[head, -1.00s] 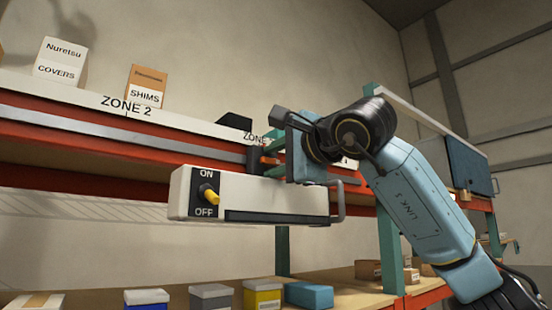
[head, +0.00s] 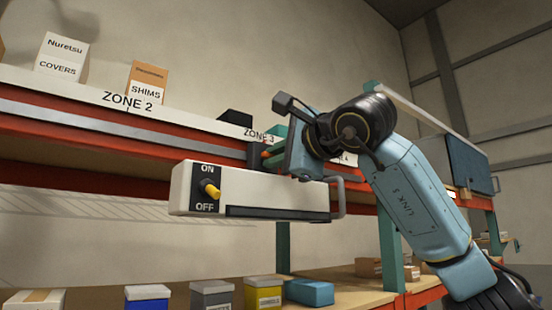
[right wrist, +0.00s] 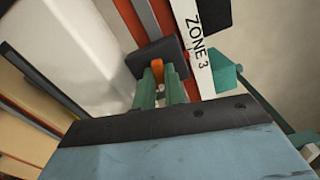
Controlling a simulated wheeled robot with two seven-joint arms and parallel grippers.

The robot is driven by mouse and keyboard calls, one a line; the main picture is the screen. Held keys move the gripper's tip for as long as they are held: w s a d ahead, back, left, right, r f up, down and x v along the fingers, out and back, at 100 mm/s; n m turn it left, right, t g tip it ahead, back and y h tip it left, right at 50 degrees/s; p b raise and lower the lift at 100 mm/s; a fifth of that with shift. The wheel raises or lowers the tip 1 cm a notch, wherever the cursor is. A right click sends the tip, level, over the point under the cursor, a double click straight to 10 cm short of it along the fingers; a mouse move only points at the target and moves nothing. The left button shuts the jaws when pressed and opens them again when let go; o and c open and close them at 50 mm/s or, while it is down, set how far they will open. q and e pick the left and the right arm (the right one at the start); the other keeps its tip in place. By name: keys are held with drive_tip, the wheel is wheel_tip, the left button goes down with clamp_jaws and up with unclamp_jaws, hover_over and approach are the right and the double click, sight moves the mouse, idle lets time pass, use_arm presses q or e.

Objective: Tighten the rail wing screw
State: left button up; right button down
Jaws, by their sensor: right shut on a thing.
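The orange wing screw (right wrist: 157,70) shows in the right wrist view against a dark clamp block (right wrist: 158,50) on the rail. My right gripper (right wrist: 160,80) has its two green fingers shut on the screw, one on each side. In the head view my right gripper (head: 270,157) reaches in from the right to the dark block (head: 254,155) on the rail (head: 120,139); the screw is mostly hidden there by the fingers. The white console (head: 255,196), with a yellow switch (head: 210,190) between ON and OFF, is just below the gripper. My left gripper is not in view.
The upper shelf carries a COVERS box (head: 60,58), a SHIMS box (head: 145,83) and a black object (head: 236,117). Several boxes, including a blue one (head: 309,292), stand on the lower shelf. A green upright (head: 391,250) is right of the console.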

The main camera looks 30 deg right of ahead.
drive_tip(key=m+b, duration=0.1)
drive_tip(key=m, duration=0.4)
drive_tip(key=shift+f, duration=0.1)
drive_tip(key=m+b, duration=0.1)
drive_tip(key=m, duration=0.5)
drive_tip(key=shift+w+m+b, duration=0.1)
drive_tip(key=shift+m+b, duration=0.25)
drive_tip(key=shift+m, duration=0.05)
drive_tip(key=m+b, duration=0.1)
drive_tip(key=m, duration=0.4)
drive_tip(key=shift+a+f, duration=0.1)
drive_tip(key=m+b, duration=0.1)
drive_tip(key=m, duration=0.5)
drive_tip(key=shift+b, duration=0.3)
drive_tip(key=shift+m, duration=0.3)
drive_tip(key=c, duration=1.5)
unclamp_jaws()
drive_tip(key=shift+s, duration=0.2)
drive_tip(key=shift+o, duration=0.2)
drive_tip(key=shift+r, duration=0.2)
drive_tip(key=shift+w, duration=0.1)
